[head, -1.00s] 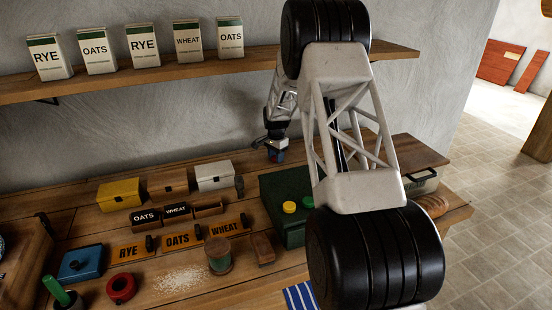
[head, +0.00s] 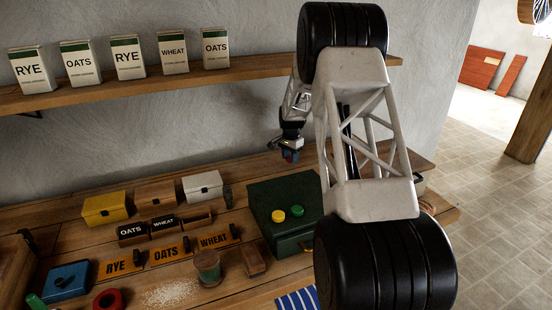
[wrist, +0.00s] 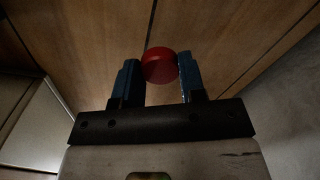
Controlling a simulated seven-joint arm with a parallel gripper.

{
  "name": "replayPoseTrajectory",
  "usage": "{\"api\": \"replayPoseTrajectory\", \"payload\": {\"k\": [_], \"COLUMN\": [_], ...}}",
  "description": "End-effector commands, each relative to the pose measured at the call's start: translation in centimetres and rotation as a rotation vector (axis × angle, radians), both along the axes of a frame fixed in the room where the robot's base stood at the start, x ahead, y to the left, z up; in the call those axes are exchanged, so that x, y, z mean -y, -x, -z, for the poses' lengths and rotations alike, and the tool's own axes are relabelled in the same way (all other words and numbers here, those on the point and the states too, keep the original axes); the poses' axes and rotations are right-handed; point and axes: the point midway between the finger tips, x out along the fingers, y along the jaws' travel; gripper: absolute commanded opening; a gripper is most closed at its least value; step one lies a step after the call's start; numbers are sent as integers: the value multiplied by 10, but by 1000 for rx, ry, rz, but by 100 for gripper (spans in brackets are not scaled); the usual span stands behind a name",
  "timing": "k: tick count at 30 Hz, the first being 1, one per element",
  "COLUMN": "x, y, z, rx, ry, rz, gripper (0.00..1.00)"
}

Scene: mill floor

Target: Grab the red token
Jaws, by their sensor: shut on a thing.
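The red token (wrist: 160,65) is a small round red piece, held between the two blue fingertips of my gripper (wrist: 161,80) in the wrist view. My gripper (head: 290,152) also shows in the head view, in the air above the back of the wooden bench, with a bit of red at its tip. The gripper is shut on the token. The token's edges are partly hidden by the fingers.
A green box (head: 258,206) with a yellow and a green token on top stands below and left of my gripper. Yellow (head: 106,209), wooden and white (head: 203,186) boxes stand left of it. A shelf (head: 130,88) with several cartons runs along the wall.

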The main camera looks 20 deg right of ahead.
Motion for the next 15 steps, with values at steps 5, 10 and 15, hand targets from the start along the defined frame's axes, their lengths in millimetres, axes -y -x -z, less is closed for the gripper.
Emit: {"api": "replayPoseTrajectory", "payload": {"k": [5,10,15], "x": [34,53,63], "y": [10,15,18], "z": [0,0,0], "rx": [0,0,1], "ry": [0,0,0], "rz": [3,1,1], "gripper": [16,16,16]}}
